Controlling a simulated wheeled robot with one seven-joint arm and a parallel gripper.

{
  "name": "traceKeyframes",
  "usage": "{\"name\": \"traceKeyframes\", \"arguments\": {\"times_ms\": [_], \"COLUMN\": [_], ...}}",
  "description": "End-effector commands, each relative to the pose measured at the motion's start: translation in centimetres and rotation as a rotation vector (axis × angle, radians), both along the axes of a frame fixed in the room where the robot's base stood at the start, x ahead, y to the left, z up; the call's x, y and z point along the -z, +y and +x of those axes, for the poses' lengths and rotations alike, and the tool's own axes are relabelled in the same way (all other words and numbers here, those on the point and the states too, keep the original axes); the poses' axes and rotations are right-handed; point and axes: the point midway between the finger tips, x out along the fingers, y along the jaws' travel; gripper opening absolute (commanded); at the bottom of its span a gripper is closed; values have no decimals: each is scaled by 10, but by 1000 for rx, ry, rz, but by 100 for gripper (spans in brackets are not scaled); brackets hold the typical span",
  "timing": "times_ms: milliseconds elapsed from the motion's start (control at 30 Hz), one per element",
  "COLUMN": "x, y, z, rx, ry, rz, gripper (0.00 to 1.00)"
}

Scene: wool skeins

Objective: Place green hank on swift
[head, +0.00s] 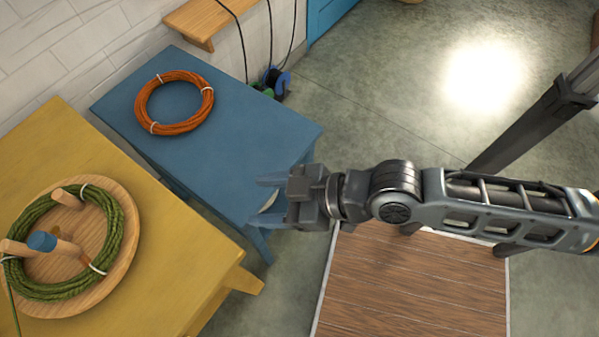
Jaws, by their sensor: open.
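The green hank (119,228) lies as a loop on the round wooden swift (128,258), around its pegs. The swift has a blue-capped centre (42,241) and stands on the yellow table at the lower left. A loose green strand hangs down at the left edge of the picture. My gripper (262,200) is open and empty. It is over the near right edge of the blue table, well to the right of the swift and apart from the hank.
The yellow table (190,262) and blue table (255,140) stand side by side. An orange hank (141,103) lies on the blue one. A wooden shelf (200,18) is on the wall above hanging cords. A wood-topped surface (420,290) is below my arm. Grey floor is open at upper right.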

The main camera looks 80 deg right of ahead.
Motion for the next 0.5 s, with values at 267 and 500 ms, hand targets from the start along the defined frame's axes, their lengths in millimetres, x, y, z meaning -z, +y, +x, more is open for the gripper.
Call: {"name": "traceKeyframes", "arguments": {"times_ms": [267,500], "x": [-66,-102], "y": [-14,-10], "z": [-85,-110], "rx": [131,145], "ry": [-118,-182], "rz": [6,27], "gripper": [64,64]}}
